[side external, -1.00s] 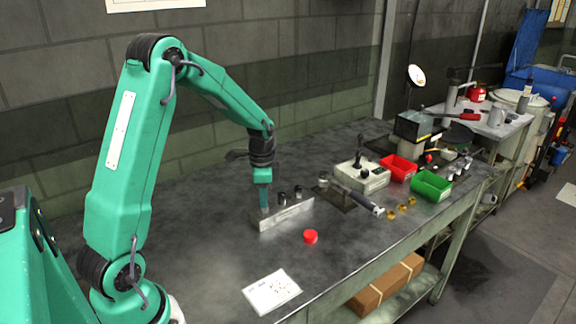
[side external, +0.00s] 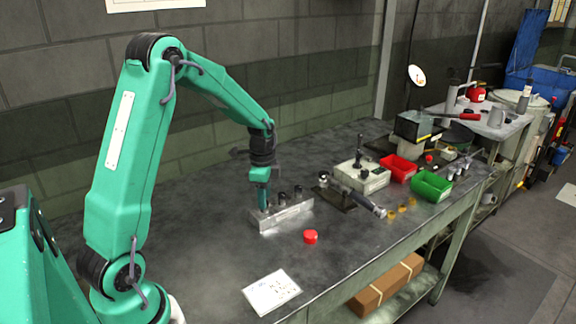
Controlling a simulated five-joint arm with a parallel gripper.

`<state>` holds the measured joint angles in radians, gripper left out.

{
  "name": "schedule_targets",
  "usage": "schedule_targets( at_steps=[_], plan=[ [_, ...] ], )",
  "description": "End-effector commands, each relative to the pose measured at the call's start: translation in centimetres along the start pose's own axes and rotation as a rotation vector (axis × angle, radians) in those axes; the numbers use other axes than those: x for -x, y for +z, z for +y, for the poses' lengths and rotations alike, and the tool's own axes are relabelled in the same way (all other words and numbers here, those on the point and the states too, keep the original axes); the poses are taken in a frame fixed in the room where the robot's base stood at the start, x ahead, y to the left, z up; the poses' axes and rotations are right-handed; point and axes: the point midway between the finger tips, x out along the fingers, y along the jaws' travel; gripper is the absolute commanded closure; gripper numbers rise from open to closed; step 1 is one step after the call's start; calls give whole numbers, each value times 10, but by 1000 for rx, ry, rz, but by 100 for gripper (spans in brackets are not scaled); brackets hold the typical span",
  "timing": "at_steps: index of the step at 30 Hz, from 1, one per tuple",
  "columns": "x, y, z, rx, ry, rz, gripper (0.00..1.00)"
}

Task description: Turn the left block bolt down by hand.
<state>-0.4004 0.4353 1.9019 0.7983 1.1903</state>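A pale metal block (side external: 284,217) stands on the dark workbench in the side view. Two dark-topped bolts show along it, a middle one (side external: 282,198) and a right one (side external: 298,191). My gripper (side external: 263,207) points straight down over the block's left end, where it covers the left block bolt. The fingertips are small here and reach down to about the block's top. I cannot tell whether the fingers are closed on the bolt or touching it.
A red cap (side external: 310,237) lies in front of the block, and a white sheet (side external: 271,292) lies near the bench's front edge. A long-handled tool (side external: 357,199) on a dark plate, a red bin (side external: 398,168) and a green bin (side external: 431,186) stand to the right.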

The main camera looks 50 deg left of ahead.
Motion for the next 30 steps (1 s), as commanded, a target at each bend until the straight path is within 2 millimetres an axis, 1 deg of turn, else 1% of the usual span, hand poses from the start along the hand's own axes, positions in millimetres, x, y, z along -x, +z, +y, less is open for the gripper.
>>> schedule_targets(
  at_steps=[9,14,20,30],
  plan=[
    [-2,1,1,2,4,-2,56],
    [3,1,0,3,3,-1,56],
    [22,1,0,2,1,0,56],
    [65,0,0,2,1,0,56]
  ],
)
